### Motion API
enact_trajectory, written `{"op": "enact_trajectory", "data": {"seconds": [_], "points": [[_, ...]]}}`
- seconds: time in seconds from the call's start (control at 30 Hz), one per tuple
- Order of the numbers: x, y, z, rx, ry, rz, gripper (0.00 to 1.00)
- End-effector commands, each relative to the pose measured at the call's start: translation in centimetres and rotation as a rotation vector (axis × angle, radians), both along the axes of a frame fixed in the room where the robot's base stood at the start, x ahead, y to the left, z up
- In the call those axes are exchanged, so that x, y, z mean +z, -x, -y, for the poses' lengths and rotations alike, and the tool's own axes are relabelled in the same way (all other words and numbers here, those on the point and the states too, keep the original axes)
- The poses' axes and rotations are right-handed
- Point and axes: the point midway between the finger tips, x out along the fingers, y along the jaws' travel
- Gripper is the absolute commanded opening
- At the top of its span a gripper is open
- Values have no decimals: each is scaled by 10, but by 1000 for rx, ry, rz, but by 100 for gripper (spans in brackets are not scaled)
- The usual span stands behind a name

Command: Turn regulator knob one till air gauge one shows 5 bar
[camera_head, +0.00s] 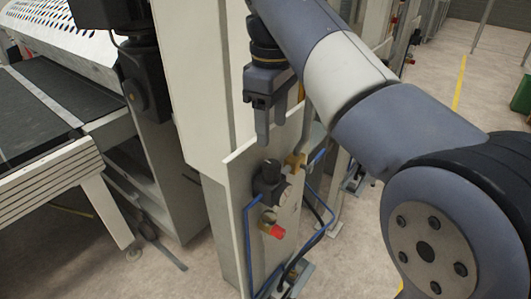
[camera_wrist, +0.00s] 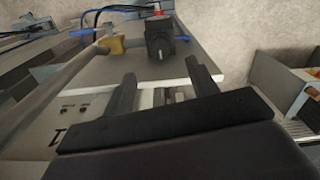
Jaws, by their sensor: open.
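A black regulator knob (camera_head: 268,172) sits atop a small unit on the pale machine panel, in the lower middle of the head view. The black regulator also shows in the wrist view (camera_wrist: 160,38), ahead of the fingers. A small pale face beside the regulator may be the air gauge; I cannot read it. My gripper (camera_head: 270,124) is open and empty, pointing down above the regulator and apart from it. In the wrist view its two dark fingers (camera_wrist: 160,72) are spread, with nothing between them.
A red part (camera_head: 277,231) on a brass fitting is below the regulator. A yellow brass fitting (camera_head: 295,160) and blue hoses (camera_head: 248,235) are close around it. The pale panel edge stands beside my gripper. A dark conveyor (camera_head: 60,90) is at the left.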

Motion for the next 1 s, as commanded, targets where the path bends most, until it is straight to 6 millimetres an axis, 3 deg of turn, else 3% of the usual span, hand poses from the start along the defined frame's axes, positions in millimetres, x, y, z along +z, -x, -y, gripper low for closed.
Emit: {"op": "enact_trajectory", "data": {"seconds": [0.5, 0.7, 1.0], "points": [[-83, 1, 1, -2, -1, -3, 55], [-98, 1, 1, -2, -1, 0, 55], [-101, 1, 1, -2, -2, 1, 55]]}}
